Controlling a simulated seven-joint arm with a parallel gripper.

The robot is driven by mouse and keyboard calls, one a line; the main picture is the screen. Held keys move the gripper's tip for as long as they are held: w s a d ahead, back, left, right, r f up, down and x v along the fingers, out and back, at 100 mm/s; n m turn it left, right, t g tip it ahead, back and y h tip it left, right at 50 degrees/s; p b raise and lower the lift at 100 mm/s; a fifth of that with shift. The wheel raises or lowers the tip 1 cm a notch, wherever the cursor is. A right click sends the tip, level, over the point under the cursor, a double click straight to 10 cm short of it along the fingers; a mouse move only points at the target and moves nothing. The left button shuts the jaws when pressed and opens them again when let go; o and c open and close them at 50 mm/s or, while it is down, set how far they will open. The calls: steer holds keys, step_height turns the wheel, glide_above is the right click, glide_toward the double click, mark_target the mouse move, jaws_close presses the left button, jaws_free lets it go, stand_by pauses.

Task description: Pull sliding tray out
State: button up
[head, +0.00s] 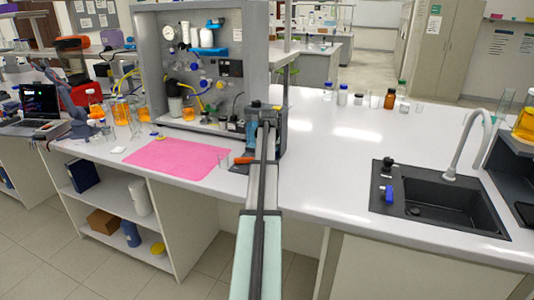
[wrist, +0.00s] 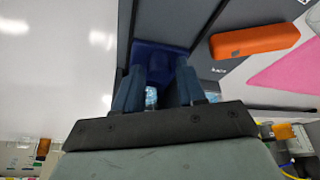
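My gripper (wrist: 158,80) points at a dark blue block (wrist: 161,54) on a dark grey housing (wrist: 175,17) in the wrist view. Its two blue fingers stand apart, one on each side of the block's near part. I cannot tell whether they press on it. A small light-blue patch shows between the fingers. In the head view my arm reaches to a grey unit (head: 278,128) at the right end of the membrane rig (head: 203,75) and hides much of it. I cannot make out the sliding tray for certain; the blue block may be part of it.
An orange piece (wrist: 255,40) lies right of the fingers in the wrist view. A pink mat (head: 178,158) lies on the bench left of my arm. Bottles (head: 389,98) stand at the back, and a black sink (head: 440,200) is at the right. The white bench between is clear.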

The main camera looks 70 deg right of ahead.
jaws_close()
stand_by(0.3)
steer(key=a, duration=1.1)
steer(key=shift+a, duration=0.25)
steer(key=shift+f, duration=0.1)
steer(key=shift+o, duration=1.4)
jaws_free()
steer(key=shift+r, duration=0.2)
steer(key=v, duration=1.3)
steer(key=shift+r, duration=0.25)
steer(key=shift+a, duration=0.15)
